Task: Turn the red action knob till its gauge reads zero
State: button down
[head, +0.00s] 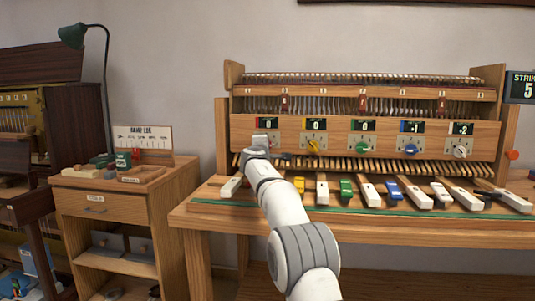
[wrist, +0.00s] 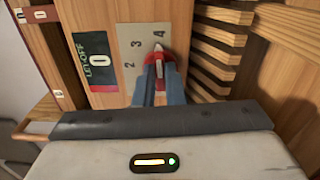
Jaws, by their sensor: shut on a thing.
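The red knob (wrist: 159,52) shows in the wrist view on a pale plate (wrist: 135,50) marked with numbers. My gripper (wrist: 160,72) is shut on it, with one finger on each side. Beside the plate, the red knob's gauge (wrist: 96,60) reads 0, with lettering that looks like "LET OFF". In the head view the same gauge (head: 264,124) also reads 0. There my gripper (head: 260,142) is at the left end of the wooden panel and hides the red knob.
Yellow (head: 313,146), green (head: 362,149), blue (head: 410,149) and white (head: 459,151) knobs line the panel to the right. Loose keys (head: 369,192) lie on the bench below. A small cabinet (head: 100,205) stands at the left, with a lamp (head: 75,37) behind.

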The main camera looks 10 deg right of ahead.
jog(key=shift+d+f+m, duration=0.1)
jog(key=shift+f+m, duration=0.15)
jog(key=shift+m, duration=0.25)
jog(key=c, duration=1.6)
grip_release()
jog(key=shift+c, duration=0.2)
jog(key=shift+o, duration=0.7)
jog(key=shift+r, duration=0.15)
jog(key=b+v, duration=0.4)
jog(key=v, duration=0.4)
jog(key=shift+w, duration=0.1)
